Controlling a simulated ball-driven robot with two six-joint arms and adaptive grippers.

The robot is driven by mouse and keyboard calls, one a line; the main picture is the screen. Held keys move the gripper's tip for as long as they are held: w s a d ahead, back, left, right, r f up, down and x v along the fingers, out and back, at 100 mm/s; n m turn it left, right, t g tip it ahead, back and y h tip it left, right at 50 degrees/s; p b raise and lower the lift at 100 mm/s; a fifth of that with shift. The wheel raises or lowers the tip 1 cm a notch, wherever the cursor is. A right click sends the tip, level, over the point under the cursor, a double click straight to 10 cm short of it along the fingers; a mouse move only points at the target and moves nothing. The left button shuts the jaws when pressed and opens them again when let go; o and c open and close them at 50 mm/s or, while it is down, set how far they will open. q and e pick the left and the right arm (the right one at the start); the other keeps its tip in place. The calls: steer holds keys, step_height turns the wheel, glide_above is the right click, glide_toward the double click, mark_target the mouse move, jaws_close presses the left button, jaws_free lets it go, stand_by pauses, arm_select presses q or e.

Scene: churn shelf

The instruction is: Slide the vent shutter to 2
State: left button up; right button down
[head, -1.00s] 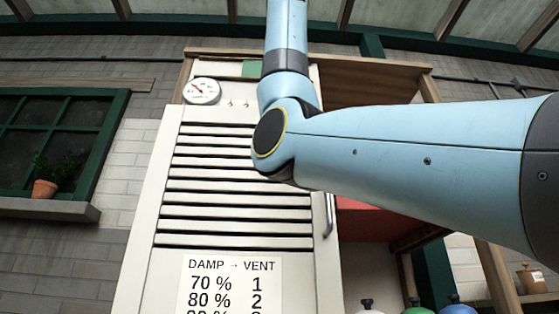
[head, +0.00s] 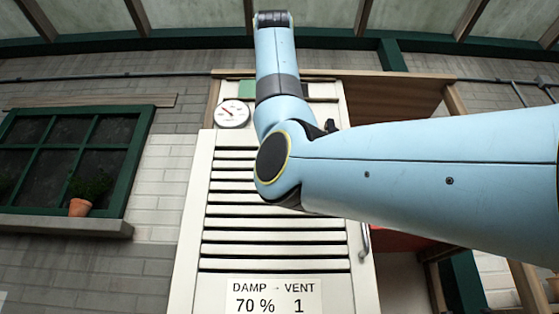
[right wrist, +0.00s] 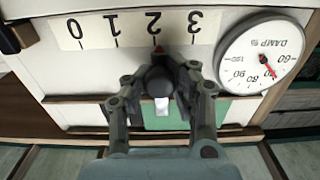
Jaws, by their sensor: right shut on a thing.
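In the right wrist view, which is upside down, my right gripper (right wrist: 160,85) is shut around a dark knob (right wrist: 158,74), with a small white piece below it. In the head view the louvred vent cabinet (head: 285,250) stands ahead. My right arm crosses it and hides the knob and scale; my right gripper is not visible there. My left gripper is in neither view.
A round DAMP gauge (right wrist: 260,45) sits beside the scale, its red needle slanting toward lower right. It also shows in the head view (head: 231,113). A DAMP-to-VENT chart (head: 272,298) is below the louvres; 70 % pairs with 1. A green panel (right wrist: 230,112) is near the gripper.

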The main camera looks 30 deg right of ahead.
steer(key=shift+d+f, duration=0.1)
steer(key=shift+f, duration=0.05)
steer(key=shift+d, duration=0.1)
steer(key=c, duration=1.6)
jaws_free()
steer(key=shift+s, duration=0.1)
steer(key=o, duration=0.5)
steer(key=shift+s+a, duration=0.2)
steer(key=shift+o, duration=0.2)
steer(key=shift+d, duration=0.1)
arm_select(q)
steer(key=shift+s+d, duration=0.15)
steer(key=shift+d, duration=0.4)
arm_select(e)
steer(key=v, duration=1.2)
